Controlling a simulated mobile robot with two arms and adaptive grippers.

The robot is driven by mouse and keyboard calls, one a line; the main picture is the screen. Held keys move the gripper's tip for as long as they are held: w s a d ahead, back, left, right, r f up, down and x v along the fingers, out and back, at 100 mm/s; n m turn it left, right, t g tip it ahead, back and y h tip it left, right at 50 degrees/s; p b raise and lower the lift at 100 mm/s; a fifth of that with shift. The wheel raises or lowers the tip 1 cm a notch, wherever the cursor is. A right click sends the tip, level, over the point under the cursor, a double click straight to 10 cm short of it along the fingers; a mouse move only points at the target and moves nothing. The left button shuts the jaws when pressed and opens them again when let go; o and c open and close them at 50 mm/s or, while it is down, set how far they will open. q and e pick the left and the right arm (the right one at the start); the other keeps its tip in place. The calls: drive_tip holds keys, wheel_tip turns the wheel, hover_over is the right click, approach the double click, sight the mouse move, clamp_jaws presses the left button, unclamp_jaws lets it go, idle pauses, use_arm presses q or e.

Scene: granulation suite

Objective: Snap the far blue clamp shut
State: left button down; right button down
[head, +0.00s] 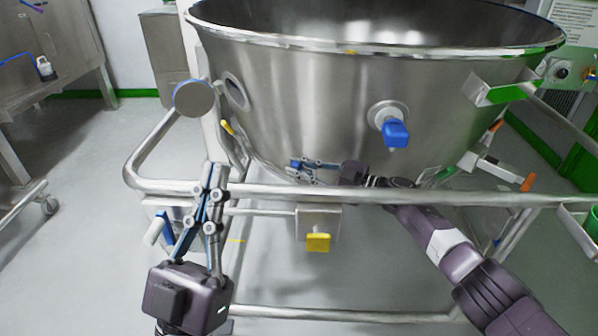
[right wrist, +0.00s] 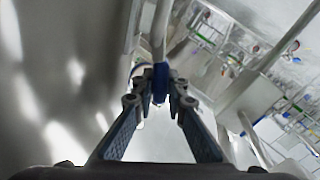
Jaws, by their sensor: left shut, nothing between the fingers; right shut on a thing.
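My right gripper (head: 293,164) reaches in from the right, low against the bowl's underside, its fingers pointing left. In the right wrist view its fingertips (right wrist: 160,90) are shut on a blue clamp lever (right wrist: 160,77). In the head view the fingers hide most of this lever, and I cannot tell whether its clamp is closed. My left gripper (head: 216,172) is shut and empty, pointing up in front of the frame rail, left of the right gripper. A blue handle (head: 396,133) hangs from the port on the bowl's front, apart from both grippers.
The large steel bowl (head: 310,95) sits in a tubular trolley frame (head: 480,197). A yellow tab (head: 318,242) hangs under the rail. A blue lever (head: 165,228) is at lower left.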

drive_tip(key=shift+w+a+r, duration=0.1)
drive_tip(key=shift+a+r, duration=0.1)
drive_tip(key=shift+r, duration=0.4)
drive_tip(key=c, duration=1.9)
unclamp_jaws()
drive_tip(key=shift+w+a+f, duration=0.1)
drive_tip(key=shift+a+f, duration=0.05)
drive_tip(key=shift+a, duration=0.05)
drive_tip(key=shift+c, duration=0.2)
drive_tip(key=shift+d, duration=0.1)
drive_tip(key=shift+d+f, duration=0.15)
drive_tip(key=shift+f, duration=0.05)
drive_tip(key=shift+d, duration=0.55)
drive_tip(key=v, duration=0.6)
drive_tip(key=shift+s+d, duration=0.1)
drive_tip(key=shift+s, duration=0.4)
